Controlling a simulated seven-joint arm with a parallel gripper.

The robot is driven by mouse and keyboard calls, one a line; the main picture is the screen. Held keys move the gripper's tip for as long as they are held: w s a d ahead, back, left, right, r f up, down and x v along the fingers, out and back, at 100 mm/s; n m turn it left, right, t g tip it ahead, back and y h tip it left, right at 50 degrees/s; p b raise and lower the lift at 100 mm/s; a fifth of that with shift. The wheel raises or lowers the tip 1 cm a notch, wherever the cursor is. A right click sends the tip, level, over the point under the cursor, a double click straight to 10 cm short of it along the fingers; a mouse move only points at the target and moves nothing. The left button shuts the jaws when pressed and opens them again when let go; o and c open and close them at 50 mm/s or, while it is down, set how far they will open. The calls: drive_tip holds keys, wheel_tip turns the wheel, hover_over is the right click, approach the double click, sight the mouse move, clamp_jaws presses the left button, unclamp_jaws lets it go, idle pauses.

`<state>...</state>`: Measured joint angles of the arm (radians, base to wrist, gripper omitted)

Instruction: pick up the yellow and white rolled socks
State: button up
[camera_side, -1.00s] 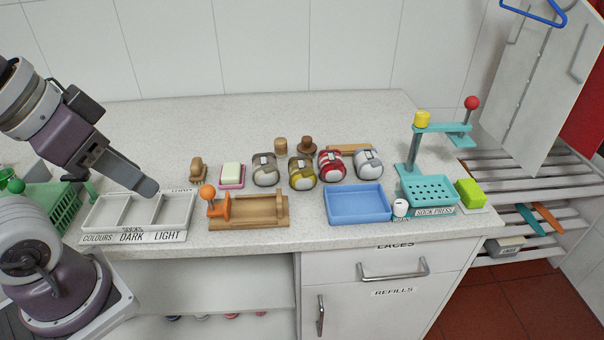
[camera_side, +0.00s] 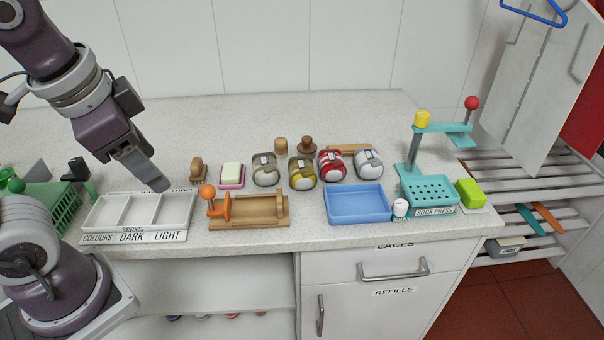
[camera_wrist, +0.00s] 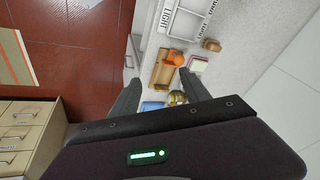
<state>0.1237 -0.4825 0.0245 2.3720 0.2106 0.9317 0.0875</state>
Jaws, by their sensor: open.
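The yellow and white rolled socks (camera_side: 302,173) sit on the counter in the side view, third from the right in a row of rolled socks, between a grey-brown pair (camera_side: 265,170) and a red and white pair (camera_side: 332,166). They look olive-yellow with a white underside. In the wrist view a yellowish roll (camera_wrist: 177,97) shows between the fingers, partly hidden by my gripper. My gripper (camera_side: 160,184) is above the light end of the sorting tray, well left of the socks. It is open and empty; both fingers (camera_wrist: 160,75) show apart in the wrist view.
A white sock tray (camera_side: 186,236) labelled colours, dark and light is below my gripper. A wooden stand with an orange knob (camera_side: 250,222), a soap dish (camera_side: 232,185) and a blue tray (camera_side: 358,219) lie nearby. A teal sock press (camera_side: 430,210) stands at right.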

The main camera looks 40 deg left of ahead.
drive_tip(key=w+a+f+m+g+y, duration=0.2)
drive_tip(key=w+f+m+y, duration=0.2)
drive_tip(key=w+m, duration=0.4)
drive_tip(key=m+t+y, duration=0.5)
drive_tip(key=m+t, duration=0.2)
drive_tip(key=m, duration=0.8)
approach(301, 162)
drive_tip(key=shift+s+f, duration=0.35)
drive_tip(key=shift+f, duration=0.2)
drive_tip(key=shift+h, duration=0.3)
drive_tip(key=x, duration=1.2)
drive_tip(key=shift+w+r, duration=0.25)
drive_tip(key=shift+r, duration=0.15)
drive_tip(key=c, duration=1.1)
drive_tip(key=shift+c, duration=0.2)
drive_tip(key=shift+r, duration=0.15)
